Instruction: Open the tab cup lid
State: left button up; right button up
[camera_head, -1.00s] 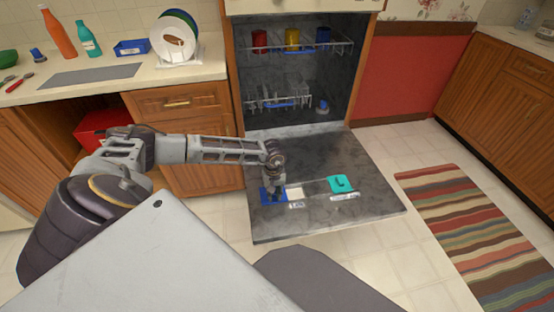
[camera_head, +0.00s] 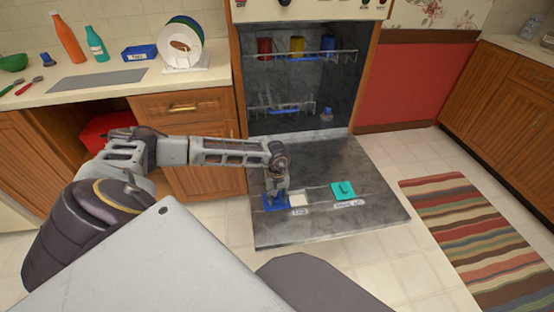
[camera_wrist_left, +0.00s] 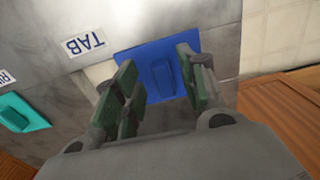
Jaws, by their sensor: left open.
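The blue lid (camera_head: 269,203), flat with a raised grip, lies on the lowered dishwasher door (camera_head: 325,225), beside a label reading TAB (camera_wrist_left: 86,43). In the left wrist view the blue lid (camera_wrist_left: 163,76) sits beyond and between my fingers. My left gripper (camera_head: 277,198) points down at the lid in the head view. In the left wrist view the left gripper (camera_wrist_left: 160,85) is open, with one finger on each side of the raised grip. I cannot tell whether the fingers touch it. A pale patch (camera_head: 299,199) shows right beside the lid. My right gripper is not in view.
A teal lid (camera_head: 343,190) with its own label lies farther right on the door. The dishwasher racks (camera_head: 285,105) hold several coloured cups. A striped rug (camera_head: 470,235) lies on the floor at right. A counter (camera_head: 110,80) with dishes and bottles is at left.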

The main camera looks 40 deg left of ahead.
aim_at(277, 200)
pick_arm(q)
notch_tip(277, 200, up, 10)
dwell(0.6)
jog(key=shift+s, duration=0.1)
dwell(0.4)
